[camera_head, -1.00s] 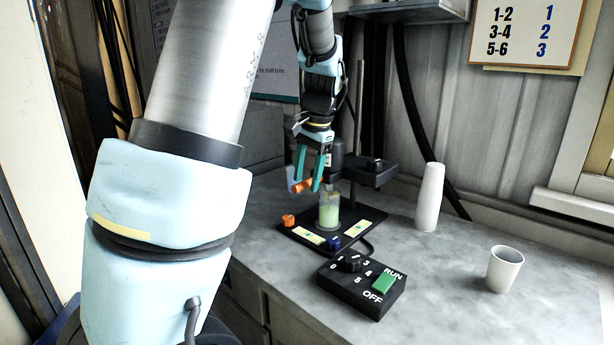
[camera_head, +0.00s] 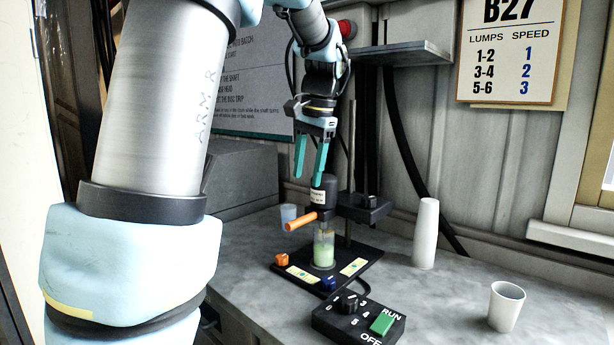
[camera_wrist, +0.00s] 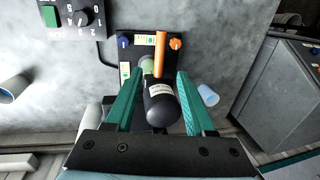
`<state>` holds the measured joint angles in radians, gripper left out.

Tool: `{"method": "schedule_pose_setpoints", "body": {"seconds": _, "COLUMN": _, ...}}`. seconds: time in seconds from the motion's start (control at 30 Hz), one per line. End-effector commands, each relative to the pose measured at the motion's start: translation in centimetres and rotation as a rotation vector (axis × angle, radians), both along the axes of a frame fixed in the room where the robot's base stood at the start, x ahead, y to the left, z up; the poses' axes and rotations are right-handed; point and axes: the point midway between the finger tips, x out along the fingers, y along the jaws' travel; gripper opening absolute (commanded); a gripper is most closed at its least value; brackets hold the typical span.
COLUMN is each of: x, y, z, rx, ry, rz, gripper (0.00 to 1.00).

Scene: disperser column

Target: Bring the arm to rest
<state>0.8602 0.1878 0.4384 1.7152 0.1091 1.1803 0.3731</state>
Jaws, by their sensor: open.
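My gripper (camera_head: 310,158) is open and empty, with its teal fingers pointing down above the disperser. In the wrist view its fingers (camera_wrist: 157,103) stand on either side of the dark motor head (camera_wrist: 160,105), which lies beyond them. The disperser head (camera_head: 321,192) is black with a pale label and an orange handle (camera_head: 301,221) pointing left. Below it a clear vessel of pale green liquid (camera_head: 324,250) stands on the black base plate (camera_head: 350,270). The column rod (camera_head: 351,150) rises behind.
A control box (camera_head: 360,318) with a dial and green switch sits in front of the base. A stack of white cups (camera_head: 426,235) and a single white cup (camera_head: 505,305) stand to the right. A shelf (camera_head: 400,53) juts from the wall above. A translucent bluish cup (camera_head: 288,214) stands left of the disperser.

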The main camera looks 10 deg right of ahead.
Motion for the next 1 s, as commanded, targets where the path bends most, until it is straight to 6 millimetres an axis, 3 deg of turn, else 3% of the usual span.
{"method": "schedule_pose_setpoints", "body": {"seconds": 0.23, "x": -0.1, "y": 1.0, "z": -1.1, "rx": -0.014, "ry": 0.003, "rz": 0.031, "gripper": 0.55}}
{"method": "schedule_pose_setpoints", "body": {"seconds": 0.43, "x": -1.8, "y": 5.3, "z": -6.6, "rx": -0.081, "ry": 0.012, "rz": 0.190, "gripper": 0.55}}
{"method": "schedule_pose_setpoints", "body": {"seconds": 0.7, "x": -7.3, "y": 11.2, "z": -14.5, "rx": -0.182, "ry": 0.000, "rz": 0.474, "gripper": 0.55}}
{"method": "schedule_pose_setpoints", "body": {"seconds": 0.83, "x": -10.4, "y": 13.3, "z": -17.2, "rx": -0.216, "ry": -0.014, "rz": 0.595, "gripper": 0.55}}
{"method": "schedule_pose_setpoints", "body": {"seconds": 1.0, "x": -13.1, "y": 14.7, "z": -19.2, "rx": -0.240, "ry": -0.029, "rz": 0.698, "gripper": 0.55}}
